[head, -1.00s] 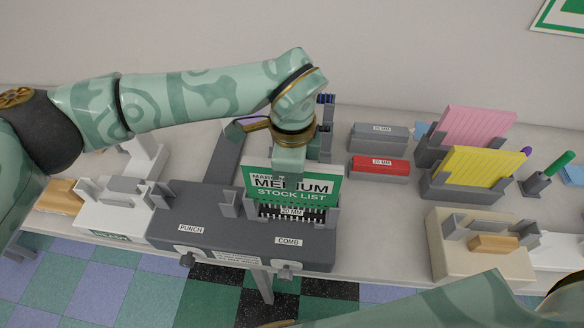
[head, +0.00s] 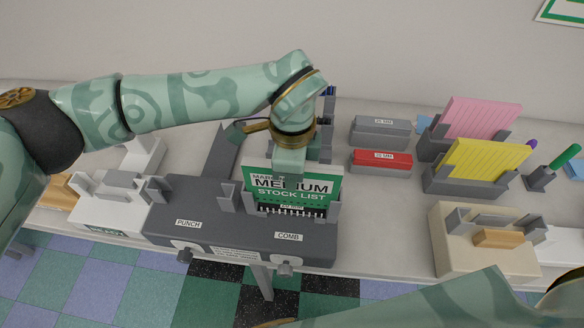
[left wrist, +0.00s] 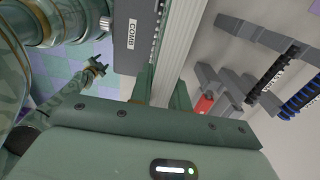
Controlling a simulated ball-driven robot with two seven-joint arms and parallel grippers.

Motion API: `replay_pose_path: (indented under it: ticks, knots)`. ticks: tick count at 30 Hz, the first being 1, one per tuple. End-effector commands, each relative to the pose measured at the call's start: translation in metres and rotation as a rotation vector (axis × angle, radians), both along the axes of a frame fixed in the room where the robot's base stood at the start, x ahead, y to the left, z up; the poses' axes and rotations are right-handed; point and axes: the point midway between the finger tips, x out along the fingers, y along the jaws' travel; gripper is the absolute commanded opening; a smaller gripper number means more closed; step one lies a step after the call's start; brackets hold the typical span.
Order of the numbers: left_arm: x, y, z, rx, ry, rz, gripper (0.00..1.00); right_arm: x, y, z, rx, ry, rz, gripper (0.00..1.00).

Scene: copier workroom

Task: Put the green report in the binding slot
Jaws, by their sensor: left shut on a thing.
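The green report (head: 292,190), marked "MEDIUM STOCK LIST", stands upright in the head view. My left gripper (head: 291,168) is shut on its top edge from above. Its lower edge is at the comb slot (head: 291,211) of the dark grey binding machine (head: 235,232), between two grey upright guides. A row of white teeth shows along that edge; how deep the report sits is hidden. In the left wrist view the report (left wrist: 181,45) is a pale slab between my left fingers (left wrist: 163,88). Part of my right arm shows there; its jaw state is unclear.
Grey (head: 380,130) and red (head: 380,162) boxes lie right of the machine. Pink (head: 482,115) and yellow (head: 487,160) reports stand in holders further right. A beige device (head: 480,250) is at the front right, a white one (head: 105,208) at the left. Bare table lies between machine and beige device.

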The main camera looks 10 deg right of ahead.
Motion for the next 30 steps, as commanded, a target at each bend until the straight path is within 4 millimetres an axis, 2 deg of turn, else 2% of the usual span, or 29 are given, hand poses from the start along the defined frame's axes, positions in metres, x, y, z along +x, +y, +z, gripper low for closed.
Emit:
replay_pose_path:
  ticks: [11,12,15,25,30]
  knots:
    - [0.000,0.000,-0.010,-0.001,0.000,-0.001,0.00,-0.001,0.000,-0.007,0.000,0.003,0.000,0.52]
    - [0.000,0.000,-0.010,-0.001,-0.001,-0.001,0.21,-0.001,0.000,-0.008,0.000,0.003,0.000,0.52]
    - [0.000,0.000,-0.009,-0.001,-0.001,-0.001,0.43,-0.001,0.000,-0.007,0.000,0.003,0.000,0.52]
    - [0.000,0.000,-0.006,0.000,0.000,0.000,0.43,-0.001,0.000,-0.007,0.000,0.003,0.000,0.52]
    - [0.000,0.000,0.022,-0.001,-0.004,-0.002,0.43,-0.001,0.000,-0.006,0.000,0.002,0.000,0.52]
